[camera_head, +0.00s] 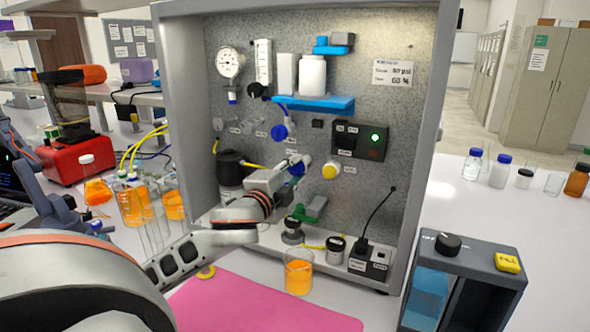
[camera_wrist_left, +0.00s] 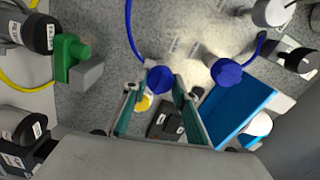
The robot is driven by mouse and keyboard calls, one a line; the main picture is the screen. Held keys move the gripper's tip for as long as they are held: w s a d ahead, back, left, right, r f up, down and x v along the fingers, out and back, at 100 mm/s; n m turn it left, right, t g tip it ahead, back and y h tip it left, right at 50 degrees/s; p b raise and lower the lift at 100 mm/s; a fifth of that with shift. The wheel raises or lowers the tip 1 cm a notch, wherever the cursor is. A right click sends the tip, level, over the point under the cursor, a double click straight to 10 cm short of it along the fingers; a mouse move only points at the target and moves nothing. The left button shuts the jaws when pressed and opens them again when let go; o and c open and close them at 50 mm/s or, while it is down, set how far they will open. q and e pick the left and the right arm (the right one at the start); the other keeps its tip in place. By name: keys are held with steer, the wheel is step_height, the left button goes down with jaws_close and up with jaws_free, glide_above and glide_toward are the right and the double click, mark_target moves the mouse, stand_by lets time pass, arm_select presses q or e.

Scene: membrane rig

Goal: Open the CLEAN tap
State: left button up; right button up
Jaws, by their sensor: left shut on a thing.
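A panel (camera_head: 225,115) carries two blue tap knobs. The lower blue knob (camera_head: 297,169) is between the fingertips of my left gripper (camera_head: 290,166). In the left wrist view, this knob (camera_wrist_left: 160,80) shows between the two green-edged fingers (camera_wrist_left: 156,92), which are shut on it. The upper blue knob (camera_head: 280,132) is free, just below the blue shelf; it also shows in the left wrist view (camera_wrist_left: 226,72). The small labels are too blurred to read, so I cannot tell which tap is CLEAN. My right gripper is out of view.
A yellow knob (camera_head: 330,172) and a switch box with a green light (camera_head: 375,138) are right of the gripper. A blue shelf (camera_head: 316,104) juts out above. A green-handled part (camera_head: 312,207) and an orange-filled beaker (camera_head: 298,277) are below, near the pink mat (camera_head: 250,310).

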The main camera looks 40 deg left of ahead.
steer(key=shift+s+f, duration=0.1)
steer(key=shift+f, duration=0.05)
arm_select(q)
steer(key=o, duration=1.1)
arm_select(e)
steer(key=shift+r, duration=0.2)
